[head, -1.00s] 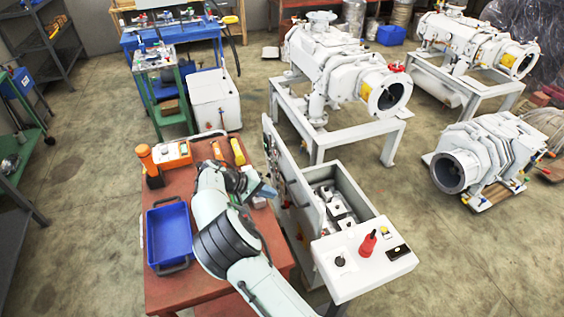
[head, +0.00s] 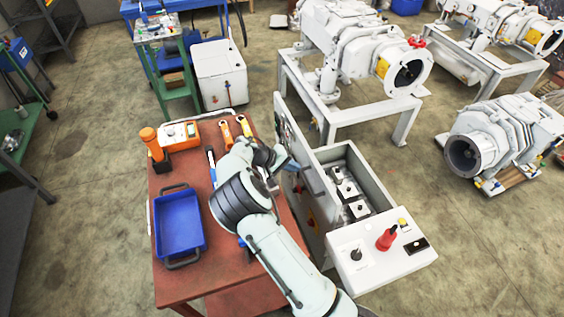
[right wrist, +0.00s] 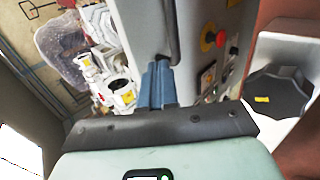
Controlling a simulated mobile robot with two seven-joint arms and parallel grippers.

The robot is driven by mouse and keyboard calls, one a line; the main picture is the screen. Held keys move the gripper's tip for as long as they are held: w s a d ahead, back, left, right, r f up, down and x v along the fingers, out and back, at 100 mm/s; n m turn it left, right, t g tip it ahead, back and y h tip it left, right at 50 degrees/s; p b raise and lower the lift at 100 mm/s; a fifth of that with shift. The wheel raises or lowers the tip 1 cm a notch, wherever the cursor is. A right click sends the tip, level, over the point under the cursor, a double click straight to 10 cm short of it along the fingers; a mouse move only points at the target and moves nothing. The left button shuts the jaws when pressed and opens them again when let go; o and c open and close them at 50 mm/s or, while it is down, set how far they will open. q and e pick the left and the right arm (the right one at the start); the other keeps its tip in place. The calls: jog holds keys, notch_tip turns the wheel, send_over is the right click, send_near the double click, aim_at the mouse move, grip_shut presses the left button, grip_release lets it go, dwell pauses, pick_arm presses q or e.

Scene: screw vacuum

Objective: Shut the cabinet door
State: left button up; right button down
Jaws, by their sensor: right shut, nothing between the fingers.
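The white cabinet (head: 372,178) stands right of the red table in the head view, its inside with several grey and white parts visible from above. Its door (head: 284,128) stands ajar on the table side, with a gap along its top. The door's panel with a red and yellow button shows in the right wrist view (right wrist: 228,55). My right gripper (head: 290,165) is at the door's upper edge, its blue-grey fingers (right wrist: 158,85) shut and empty. They look very close to the door; I cannot tell whether they touch. My left gripper is out of view.
The red table (head: 185,283) holds a blue tray (head: 180,222), an orange device (head: 180,135) and hand tools. My right arm reaches over it. A white control panel (head: 375,262) with a red knob juts out at the cabinet's near end. White pumps on frames (head: 365,120) stand behind.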

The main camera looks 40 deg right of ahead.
aim_at(313, 166)
jog(key=d, duration=0.2)
jog(key=s+d, duration=0.1)
jog(key=d, duration=0.1)
jog(key=shift+s+d+f, duration=0.1)
jog(key=shift+d+f, duration=0.05)
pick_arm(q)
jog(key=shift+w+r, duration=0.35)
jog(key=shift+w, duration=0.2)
pick_arm(e)
jog(key=shift+s, duration=0.1)
jog(key=shift+d, duration=0.15)
